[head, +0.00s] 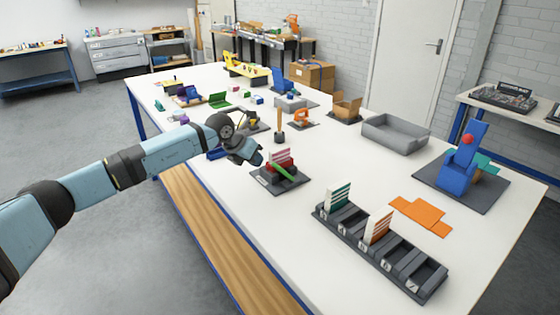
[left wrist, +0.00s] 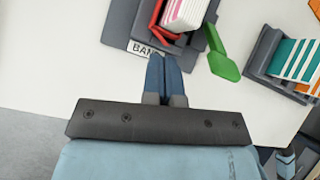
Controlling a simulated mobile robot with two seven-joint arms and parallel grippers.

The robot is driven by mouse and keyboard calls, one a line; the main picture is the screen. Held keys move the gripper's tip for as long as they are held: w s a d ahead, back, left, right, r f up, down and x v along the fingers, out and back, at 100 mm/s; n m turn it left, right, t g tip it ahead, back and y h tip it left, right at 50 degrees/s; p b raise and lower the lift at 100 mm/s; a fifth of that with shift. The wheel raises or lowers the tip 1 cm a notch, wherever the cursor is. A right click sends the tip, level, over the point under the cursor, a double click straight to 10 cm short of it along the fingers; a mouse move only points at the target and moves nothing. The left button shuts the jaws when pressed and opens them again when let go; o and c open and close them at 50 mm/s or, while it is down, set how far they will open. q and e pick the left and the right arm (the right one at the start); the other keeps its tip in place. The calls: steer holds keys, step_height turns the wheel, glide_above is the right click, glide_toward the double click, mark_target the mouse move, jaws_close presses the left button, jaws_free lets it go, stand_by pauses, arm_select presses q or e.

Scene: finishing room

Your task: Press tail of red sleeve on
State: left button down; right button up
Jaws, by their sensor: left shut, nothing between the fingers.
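The red sleeve (head: 272,162) is around a stack of pink-and-white striped cards (head: 281,156) on a small dark stand (head: 262,180) on the white table. In the left wrist view, the red sleeve (left wrist: 157,22) shows as a folded strip along the left and lower edge of the cards (left wrist: 186,12). My left gripper (head: 258,160) is shut and empty, just left of the stand. In the left wrist view its fingertips (left wrist: 164,62) point at the stand's labelled front edge. Whether they touch it I cannot tell. The sleeve's far side is hidden.
A green paddle-like piece (head: 284,173) slants beside the cards. A dark slotted rack (head: 365,248) with striped card stacks stands in front to the right. An orange flat blank (head: 421,214) and a grey tray (head: 394,134) lie further right. Bare tabletop surrounds the stand.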

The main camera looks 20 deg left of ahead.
arm_select(q)
step_height(320, 180, up, 8)
steer(key=p, duration=0.3)
steer(key=shift+f+p, duration=0.25)
steer(key=shift+p, duration=0.05)
